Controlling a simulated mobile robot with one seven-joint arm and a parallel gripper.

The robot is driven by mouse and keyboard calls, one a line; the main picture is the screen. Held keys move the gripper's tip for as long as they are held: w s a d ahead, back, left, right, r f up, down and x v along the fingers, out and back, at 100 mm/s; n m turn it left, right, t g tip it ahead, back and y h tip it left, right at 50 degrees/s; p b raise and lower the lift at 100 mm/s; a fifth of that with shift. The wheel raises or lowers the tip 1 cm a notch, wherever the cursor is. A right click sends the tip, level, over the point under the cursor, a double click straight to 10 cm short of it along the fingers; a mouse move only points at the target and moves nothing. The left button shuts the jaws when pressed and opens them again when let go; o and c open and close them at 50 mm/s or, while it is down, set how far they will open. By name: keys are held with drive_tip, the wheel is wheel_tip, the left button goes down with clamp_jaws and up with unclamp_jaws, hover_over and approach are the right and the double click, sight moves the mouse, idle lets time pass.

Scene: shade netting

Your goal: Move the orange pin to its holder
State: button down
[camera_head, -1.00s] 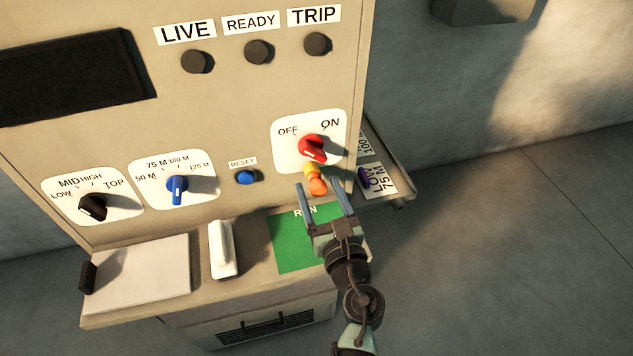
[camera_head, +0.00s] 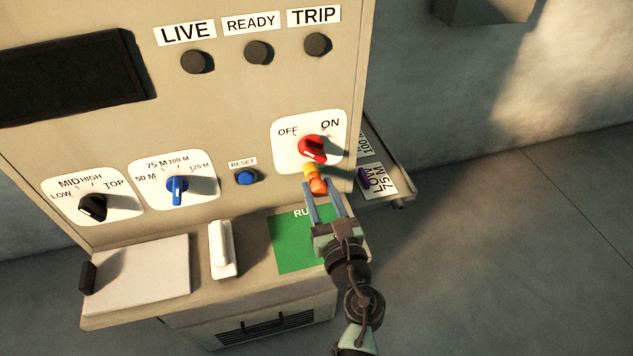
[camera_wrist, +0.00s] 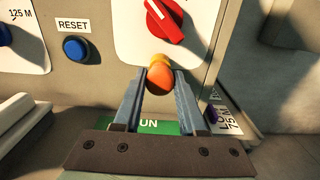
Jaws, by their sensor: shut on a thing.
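The orange pin (camera_head: 318,186) sticks out of the panel just below the red OFF/ON knob (camera_head: 312,148), with a yellow part (camera_head: 311,171) behind its orange end. My gripper (camera_head: 325,192) is shut on the pin, one finger on each side of it. In the wrist view the orange ball-like end (camera_wrist: 160,79) lies between the fingertips, and the yellow part shows just above it. The red knob's pointer is turned toward the lower right. I cannot tell which object is the pin's holder; a side shelf (camera_head: 398,163) at the right carries labels and a small purple item (camera_head: 365,178).
Below the panel, a ledge holds a green RUN plate (camera_head: 285,250), a white handle (camera_head: 222,250) and a pale flat plate (camera_head: 140,275). A blue RESET button (camera_head: 246,177) and blue and black knobs are to the left. Open floor lies at the right.

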sight(320, 193)
drive_tip(key=shift+v, duration=0.8)
drive_tip(key=shift+p+v, duration=0.35)
drive_tip(key=shift+v, duration=1.55)
drive_tip(key=shift+v, duration=2)
